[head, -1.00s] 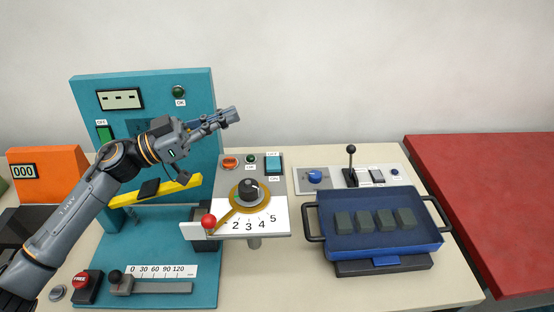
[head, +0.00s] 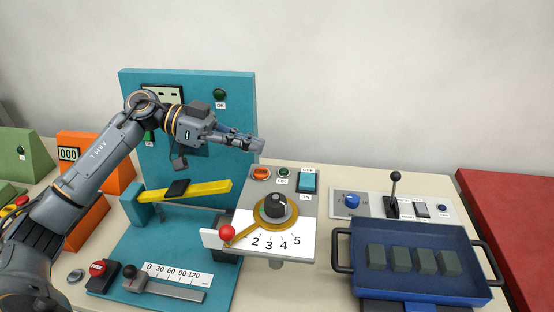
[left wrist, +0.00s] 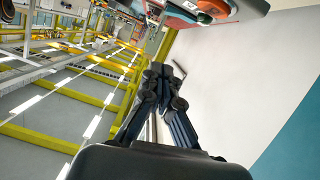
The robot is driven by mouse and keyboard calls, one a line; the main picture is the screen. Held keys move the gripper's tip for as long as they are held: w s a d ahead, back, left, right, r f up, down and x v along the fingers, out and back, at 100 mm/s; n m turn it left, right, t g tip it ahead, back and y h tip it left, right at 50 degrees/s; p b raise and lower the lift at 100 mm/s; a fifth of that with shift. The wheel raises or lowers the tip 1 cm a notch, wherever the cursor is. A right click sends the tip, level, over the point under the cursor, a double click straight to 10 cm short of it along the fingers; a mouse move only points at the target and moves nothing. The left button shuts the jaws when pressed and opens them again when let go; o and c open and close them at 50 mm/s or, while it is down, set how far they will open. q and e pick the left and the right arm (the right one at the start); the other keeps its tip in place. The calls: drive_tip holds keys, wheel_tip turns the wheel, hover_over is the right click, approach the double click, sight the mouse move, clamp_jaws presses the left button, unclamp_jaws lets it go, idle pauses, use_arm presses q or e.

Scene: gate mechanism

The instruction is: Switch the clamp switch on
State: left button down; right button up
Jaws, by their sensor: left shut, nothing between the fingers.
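A teal rocker switch (head: 307,181) with an OFF label above and an ON label below sits at the back right of the grey dial panel (head: 308,207). No label that I can read names it as the clamp switch, and I cannot tell which way it is tipped. My left gripper (head: 258,145) is shut and empty, in the air above and to the left of this switch, apart from it. In the left wrist view its closed fingers (left wrist: 162,72) hold nothing, and I cannot make out the switch there. My right gripper is not in view.
The dial panel carries an orange button (head: 261,173), a green lamp (head: 282,173) and a black knob (head: 275,205). A red ball handle (head: 226,233) is at its left. A teal upright panel (head: 236,100) stands behind my arm. A black lever (head: 393,192) and blue tray (head: 365,288) are right.

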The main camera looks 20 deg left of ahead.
use_arm(q)
drive_tip(key=p, duration=0.2)
hover_over(294, 187)
drive_tip(key=shift+w+a+f, duration=0.2)
drive_tip(key=shift+a+f, duration=0.25)
drive_tip(key=shift+f, duration=0.35)
drive_tip(key=f, duration=0.1)
drive_tip(key=d+f, duration=0.1)
drive_tip(key=f, duration=0.1)
drive_tip(key=shift+f, duration=0.2)
drive_tip(key=shift+s+f, duration=0.15)
drive_tip(key=shift+f, duration=0.45)
drive_tip(key=shift+p, duration=0.3)
